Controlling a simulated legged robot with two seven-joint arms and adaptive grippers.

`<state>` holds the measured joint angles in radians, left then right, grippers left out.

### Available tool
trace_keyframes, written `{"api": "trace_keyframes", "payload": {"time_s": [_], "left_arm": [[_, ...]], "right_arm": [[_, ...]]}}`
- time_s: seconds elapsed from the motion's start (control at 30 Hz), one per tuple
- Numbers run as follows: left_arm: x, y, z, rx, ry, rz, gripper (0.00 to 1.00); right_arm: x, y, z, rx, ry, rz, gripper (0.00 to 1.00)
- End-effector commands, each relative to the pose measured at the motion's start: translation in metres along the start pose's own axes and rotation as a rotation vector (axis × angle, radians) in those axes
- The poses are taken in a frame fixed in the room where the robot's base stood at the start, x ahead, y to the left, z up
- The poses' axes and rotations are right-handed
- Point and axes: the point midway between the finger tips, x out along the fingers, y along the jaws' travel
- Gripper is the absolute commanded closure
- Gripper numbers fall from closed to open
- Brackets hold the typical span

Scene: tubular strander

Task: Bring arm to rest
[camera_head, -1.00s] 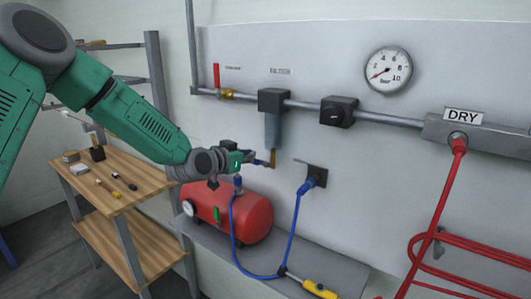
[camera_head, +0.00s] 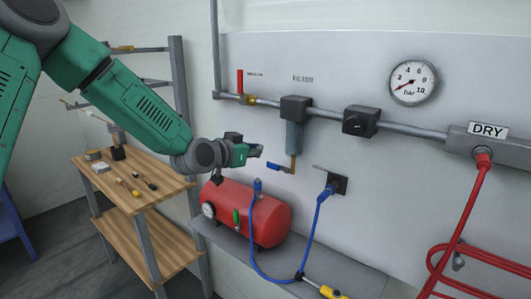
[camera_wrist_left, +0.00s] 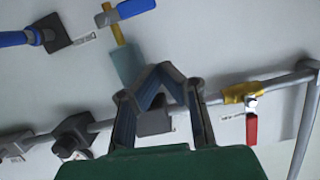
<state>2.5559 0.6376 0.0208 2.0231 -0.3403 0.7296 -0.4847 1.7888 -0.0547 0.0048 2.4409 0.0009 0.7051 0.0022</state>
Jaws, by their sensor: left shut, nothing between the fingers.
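My left arm comes in from the left in the head view. Its gripper (camera_head: 258,150) is shut and empty, in front of the wall panel, up and to the left of a small blue valve handle (camera_head: 274,166). The handle sits on a brass outlet under the grey filter bowl (camera_head: 294,138). In the left wrist view the closed fingertips (camera_wrist_left: 160,70) meet in front of the panel and pipe. The blue handle (camera_wrist_left: 135,8) shows there at the top, apart from the fingers. My right gripper is not in view.
The red tank (camera_head: 265,220) stands on a grey shelf below the gripper. A blue hose (camera_head: 312,230) loops up to a wall socket. A red-handled valve (camera_head: 240,82) is on the pipe. A wooden bench (camera_head: 150,198) with small items stands at left.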

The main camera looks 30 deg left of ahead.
Motion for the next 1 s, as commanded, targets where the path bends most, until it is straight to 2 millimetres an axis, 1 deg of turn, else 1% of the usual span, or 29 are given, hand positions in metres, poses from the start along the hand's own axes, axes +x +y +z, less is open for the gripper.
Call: {"api": "trace_keyframes", "payload": {"time_s": [0.03,0.1,0.2,0.3,0.4,0.57,0.67,0.77,0.87,0.9,0.97,1.0], "left_arm": [[-0.010,0.001,-0.001,0.001,0.003,0.001,1.00],[-0.022,0.001,-0.001,0.003,0.003,0.000,1.00],[-0.035,0.002,-0.001,0.004,0.001,0.001,1.00],[-0.045,0.002,-0.001,0.004,0.001,0.001,1.00],[-0.049,0.000,-0.001,0.003,0.002,0.000,1.00],[-0.050,-0.002,0.000,0.001,0.001,0.001,1.00],[-0.048,0.002,0.009,0.000,-0.015,0.005,1.00],[-0.045,0.017,0.041,-0.006,-0.078,0.021,1.00],[-0.043,0.043,0.100,-0.019,-0.194,0.044,1.00],[-0.044,0.055,0.129,-0.026,-0.250,0.054,1.00],[-0.048,0.075,0.172,-0.037,-0.337,0.067,1.00],[-0.053,0.087,0.200,-0.044,-0.396,0.075,1.00]], "right_arm": [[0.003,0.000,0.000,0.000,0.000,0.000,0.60],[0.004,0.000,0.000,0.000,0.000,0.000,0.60],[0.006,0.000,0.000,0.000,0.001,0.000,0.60],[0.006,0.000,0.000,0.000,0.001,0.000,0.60],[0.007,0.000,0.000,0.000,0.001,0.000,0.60],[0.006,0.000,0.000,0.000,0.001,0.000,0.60],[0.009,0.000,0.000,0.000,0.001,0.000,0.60],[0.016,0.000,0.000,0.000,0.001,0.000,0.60],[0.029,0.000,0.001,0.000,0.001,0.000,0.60],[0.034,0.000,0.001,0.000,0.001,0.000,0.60],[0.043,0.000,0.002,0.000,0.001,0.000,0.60],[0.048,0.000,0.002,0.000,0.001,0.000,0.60]]}}
